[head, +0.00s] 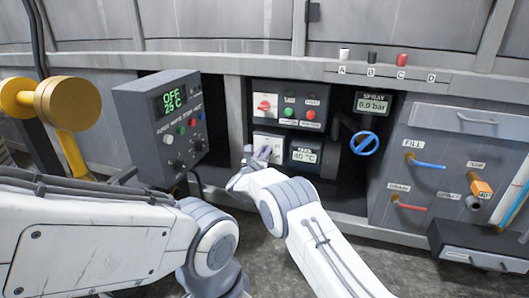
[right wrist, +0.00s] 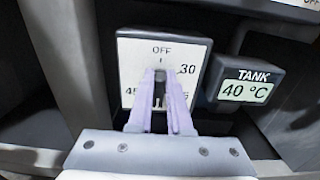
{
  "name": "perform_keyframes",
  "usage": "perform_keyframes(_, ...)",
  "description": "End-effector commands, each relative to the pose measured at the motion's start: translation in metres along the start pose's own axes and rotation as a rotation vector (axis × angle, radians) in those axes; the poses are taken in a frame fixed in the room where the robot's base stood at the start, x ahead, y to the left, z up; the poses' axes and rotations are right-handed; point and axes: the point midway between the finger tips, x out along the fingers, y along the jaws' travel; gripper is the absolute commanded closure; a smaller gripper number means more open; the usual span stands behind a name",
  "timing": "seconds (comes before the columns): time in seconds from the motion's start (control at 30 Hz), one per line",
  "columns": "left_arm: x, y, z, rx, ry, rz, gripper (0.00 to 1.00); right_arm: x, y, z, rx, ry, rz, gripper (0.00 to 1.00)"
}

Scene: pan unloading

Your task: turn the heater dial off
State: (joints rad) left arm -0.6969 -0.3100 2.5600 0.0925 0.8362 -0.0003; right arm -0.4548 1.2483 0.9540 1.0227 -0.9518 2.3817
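The heater dial is on a white plate (right wrist: 190,52) marked OFF at the top and 30 at the right, with further marks partly hidden by my fingers. My right gripper (right wrist: 159,78) has its two pale purple fingers on either side of the dial's grey knob (right wrist: 160,76), closed on it. The knob looks roughly upright, but its pointer is hard to make out. In the head view my right gripper (head: 264,153) reaches the white dial plate (head: 272,140) in the lower middle of the panel. My left arm shows at the left; its gripper is not in view.
The tank display (right wrist: 245,92), right of the dial, reads 40 °C. Above it are a red switch (head: 264,106) and green and red buttons. A grey control box (head: 170,125) reading OFF 25 °C juts out at left. A blue valve wheel (head: 365,143) is at right.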

Motion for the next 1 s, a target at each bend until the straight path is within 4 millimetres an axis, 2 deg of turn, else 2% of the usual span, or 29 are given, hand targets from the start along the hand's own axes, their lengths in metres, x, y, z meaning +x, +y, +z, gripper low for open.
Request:
perform_keyframes(0.27,-0.001,0.000,0.000,0.000,0.000,0.000,0.50,0.000,0.001,0.000,-0.032,0.000,-0.001,1.00)
perform_keyframes(0.47,-0.005,0.000,0.000,0.000,0.000,0.000,0.50,0.000,0.002,0.000,-0.133,0.000,-0.001,1.00)
perform_keyframes(1.0,-0.018,0.001,-0.001,0.000,0.000,0.000,0.50,0.000,0.010,-0.003,-0.622,0.001,-0.001,1.00)
